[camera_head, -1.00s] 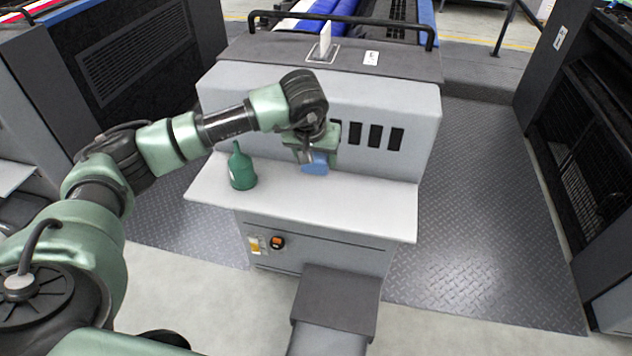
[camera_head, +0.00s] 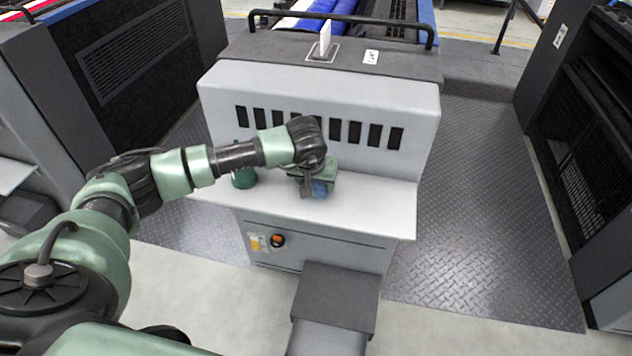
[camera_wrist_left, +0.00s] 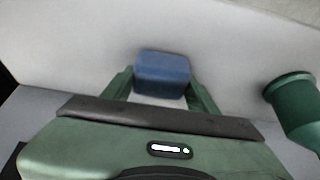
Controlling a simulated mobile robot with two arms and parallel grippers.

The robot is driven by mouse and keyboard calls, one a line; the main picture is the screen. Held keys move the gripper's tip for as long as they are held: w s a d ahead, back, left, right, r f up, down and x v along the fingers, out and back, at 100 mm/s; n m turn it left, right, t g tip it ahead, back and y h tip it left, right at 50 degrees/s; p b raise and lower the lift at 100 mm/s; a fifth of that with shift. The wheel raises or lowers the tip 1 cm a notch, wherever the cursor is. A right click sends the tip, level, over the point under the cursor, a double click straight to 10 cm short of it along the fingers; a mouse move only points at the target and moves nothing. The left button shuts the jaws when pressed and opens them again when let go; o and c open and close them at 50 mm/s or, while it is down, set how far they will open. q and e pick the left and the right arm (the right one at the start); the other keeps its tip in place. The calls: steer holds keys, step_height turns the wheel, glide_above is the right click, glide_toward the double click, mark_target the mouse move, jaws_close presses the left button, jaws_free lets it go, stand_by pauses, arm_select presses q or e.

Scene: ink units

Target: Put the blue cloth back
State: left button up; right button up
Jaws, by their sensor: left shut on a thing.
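The blue cloth (camera_head: 319,188) shows as a small folded block at my left gripper (camera_head: 313,190), low over the white shelf (camera_head: 375,199) of the grey machine. In the left wrist view the cloth (camera_wrist_left: 162,74) sits between the two green fingers of my left gripper (camera_wrist_left: 160,88), which is shut on it. I cannot tell whether the cloth touches the shelf. My right gripper is not in view.
A green bottle (camera_head: 243,178) stands on the shelf left of the gripper, partly behind my arm; it also shows in the left wrist view (camera_wrist_left: 296,106). The slotted machine face (camera_head: 420,130) rises behind the shelf. The shelf's right part is clear.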

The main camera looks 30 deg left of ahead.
arm_select(q)
steer(key=o, duration=1.2)
steer(key=shift+f, duration=0.1)
steer(key=shift+r+p, duration=0.3)
steer(key=shift+p, duration=0.05)
steer(key=shift+r, duration=0.3)
steer(key=b+v, duration=0.1)
steer(key=v, duration=1)
steer(key=shift+s+b, duration=0.25)
steer(key=shift+b, duration=0.15)
